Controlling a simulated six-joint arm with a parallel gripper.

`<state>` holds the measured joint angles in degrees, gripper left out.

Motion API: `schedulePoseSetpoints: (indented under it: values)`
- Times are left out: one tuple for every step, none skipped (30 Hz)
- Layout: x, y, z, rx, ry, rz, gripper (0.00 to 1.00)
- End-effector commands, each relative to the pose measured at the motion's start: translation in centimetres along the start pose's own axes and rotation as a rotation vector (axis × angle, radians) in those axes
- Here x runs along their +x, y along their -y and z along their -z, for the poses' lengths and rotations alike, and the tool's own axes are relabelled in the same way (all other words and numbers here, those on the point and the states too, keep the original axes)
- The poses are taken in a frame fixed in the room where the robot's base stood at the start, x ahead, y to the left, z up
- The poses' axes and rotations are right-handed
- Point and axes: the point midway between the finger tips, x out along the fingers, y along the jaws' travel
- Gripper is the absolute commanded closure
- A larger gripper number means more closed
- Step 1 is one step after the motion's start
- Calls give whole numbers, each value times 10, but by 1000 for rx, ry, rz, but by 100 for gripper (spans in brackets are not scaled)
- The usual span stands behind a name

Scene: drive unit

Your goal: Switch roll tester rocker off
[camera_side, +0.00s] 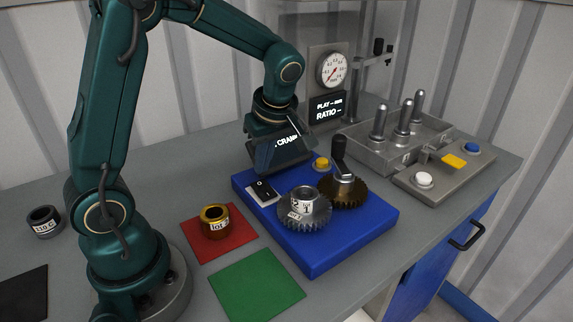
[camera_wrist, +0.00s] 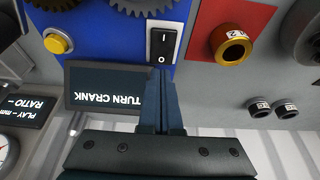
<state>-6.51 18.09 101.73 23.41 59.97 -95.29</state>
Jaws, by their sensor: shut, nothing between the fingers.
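The rocker switch (camera_side: 263,190) is black on a white plate and sits on the blue base (camera_side: 340,240) near its back left corner. In the wrist view the rocker (camera_wrist: 162,46) shows the marks I and O, with O at the end nearer my gripper. My gripper (camera_wrist: 160,82) is shut and empty, its fingertips close to the O end of the rocker. I cannot tell whether they touch it. In the side view my gripper is above the back of the base, its fingertips hidden behind the sign. A small dark sign (camera_wrist: 116,87) reads TURN CRANK.
A steel gear (camera_side: 304,212) and a bronze gear with a crank (camera_side: 343,188) stand on the base. A yellow button (camera_side: 321,163) is behind them. A brass bushing (camera_side: 215,222) sits on a red mat. A green mat (camera_side: 256,285) is bare. A dial gauge (camera_side: 333,69) stands behind.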

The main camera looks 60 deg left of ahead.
Motion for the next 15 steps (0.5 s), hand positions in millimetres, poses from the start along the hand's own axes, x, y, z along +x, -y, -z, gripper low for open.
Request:
schedulePoseSetpoints:
  values:
    - [8, 1, -2, 1, 1, 5, 100]
    - [12, 1, -3, 1, 1, 5, 100]
    - [16, 1, -4, 2, 0, 5, 100]
    - [19, 1, -4, 2, 0, 4, 100]
    - [21, 0, -4, 1, 0, 3, 100]
    - [24, 0, -5, 0, 0, 3, 100]
    - [26, 0, -5, 0, 0, 2, 100]
    - [27, 0, -6, 0, 0, 1, 100]
    - [28, 0, -6, 0, 0, 1, 100]
    - [28, 0, -6, 0, 0, 1, 100]
    - [29, 0, -6, 0, 0, 1, 100]
    - [29, 0, -6, 0, 0, 0, 100]
    - [29, 0, -6, 0, 0, 0, 100]
    - [29, 0, -6, 0, 0, 0, 100]
    - [28, 0, -6, 0, 0, 0, 100]
